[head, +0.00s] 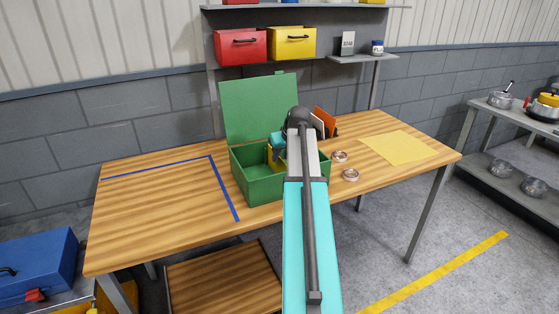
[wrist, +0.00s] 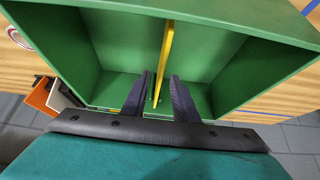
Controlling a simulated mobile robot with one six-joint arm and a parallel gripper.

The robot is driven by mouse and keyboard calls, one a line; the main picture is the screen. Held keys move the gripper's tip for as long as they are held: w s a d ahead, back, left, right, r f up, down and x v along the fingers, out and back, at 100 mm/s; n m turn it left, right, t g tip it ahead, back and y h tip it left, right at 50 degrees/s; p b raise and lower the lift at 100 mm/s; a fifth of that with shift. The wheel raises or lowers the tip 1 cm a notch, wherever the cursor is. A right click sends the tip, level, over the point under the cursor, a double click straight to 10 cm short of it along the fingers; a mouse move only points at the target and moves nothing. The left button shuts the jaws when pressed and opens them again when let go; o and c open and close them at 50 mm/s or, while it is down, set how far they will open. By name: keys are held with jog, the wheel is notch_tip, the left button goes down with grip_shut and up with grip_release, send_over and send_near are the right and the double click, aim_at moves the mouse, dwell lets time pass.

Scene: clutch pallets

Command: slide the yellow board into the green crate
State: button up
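The green crate (head: 262,190) stands on the wooden table with its lid (head: 258,107) raised at the back. The yellow board (head: 277,158) is inside the crate, partly hidden by my arm. In the wrist view the yellow board (wrist: 167,50) shows edge-on as a thin upright strip between the crate's side walls (wrist: 85,50). My gripper (wrist: 161,75) reaches into the crate. Its two dark fingers stand apart, one on each side of the board, with a visible gap to it. Whether the board's lower edge touches the crate floor cannot be told.
Orange and white boards (head: 325,121) stand just right of the crate. Two small round metal items (head: 345,165) and a yellow sheet (head: 397,147) lie farther right. Blue tape (head: 223,190) marks the clear left side of the table. A shelf with red and yellow bins (head: 291,42) is behind.

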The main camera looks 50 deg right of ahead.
jog(key=shift+b+v, duration=0.65)
jog(key=shift+v, duration=4.1)
jog(key=shift+r, duration=0.1)
